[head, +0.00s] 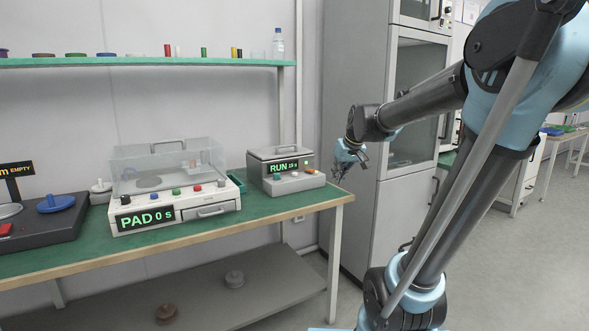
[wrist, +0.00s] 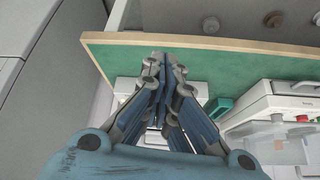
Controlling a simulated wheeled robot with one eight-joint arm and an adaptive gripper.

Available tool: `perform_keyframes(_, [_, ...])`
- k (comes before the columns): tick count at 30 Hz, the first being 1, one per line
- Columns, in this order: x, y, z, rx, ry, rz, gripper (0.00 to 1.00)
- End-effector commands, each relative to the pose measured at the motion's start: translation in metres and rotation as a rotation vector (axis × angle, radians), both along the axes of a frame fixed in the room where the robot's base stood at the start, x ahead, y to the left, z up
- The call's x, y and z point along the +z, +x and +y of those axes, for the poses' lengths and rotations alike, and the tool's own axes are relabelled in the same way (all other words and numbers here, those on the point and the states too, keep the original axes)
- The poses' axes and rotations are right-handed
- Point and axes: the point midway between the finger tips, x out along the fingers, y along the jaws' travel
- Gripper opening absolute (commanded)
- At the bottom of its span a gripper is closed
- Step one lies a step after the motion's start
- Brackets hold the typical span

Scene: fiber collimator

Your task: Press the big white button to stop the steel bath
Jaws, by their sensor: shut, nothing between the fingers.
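The steel bath (head: 270,155) is a grey lidded box at the right end of the green bench, with a green "RUN" display reading about 15 s. Its sloping front panel carries a green button (head: 277,177), an orange-red button (head: 309,171) and a small pale spot between them, too small to identify surely as the big white button. My gripper (head: 339,180) hangs just right of the bath, near the bench's right end, apart from the buttons. In the wrist view my gripper (wrist: 163,60) is shut and empty, its fingers hiding most of a pale box behind them.
The pad machine (head: 175,219), with a clear cover and "PAD 0 s" display, stands left of the bath. A small green tray (head: 238,184) lies between them. A grey cabinet (head: 350,110) stands close behind my gripper. The bench's wooden edge (head: 200,235) runs along the front.

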Motion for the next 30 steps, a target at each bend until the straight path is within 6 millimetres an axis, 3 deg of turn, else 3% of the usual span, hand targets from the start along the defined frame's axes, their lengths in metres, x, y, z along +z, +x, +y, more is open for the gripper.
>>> perform_keyframes(1, [0.009, 0.02, 0.011, 0.021, 0.006, -0.02, 0.0])
perform_keyframes(9, [0.045, 0.117, 0.07, 0.121, 0.046, -0.137, 0.0])
perform_keyframes(15, [0.06, 0.17, 0.106, 0.173, 0.068, -0.205, 0.0])
perform_keyframes(21, [0.065, 0.194, 0.124, 0.196, 0.076, -0.237, 0.0])
perform_keyframes(30, [0.066, 0.196, 0.125, 0.197, 0.077, -0.241, 0.0])
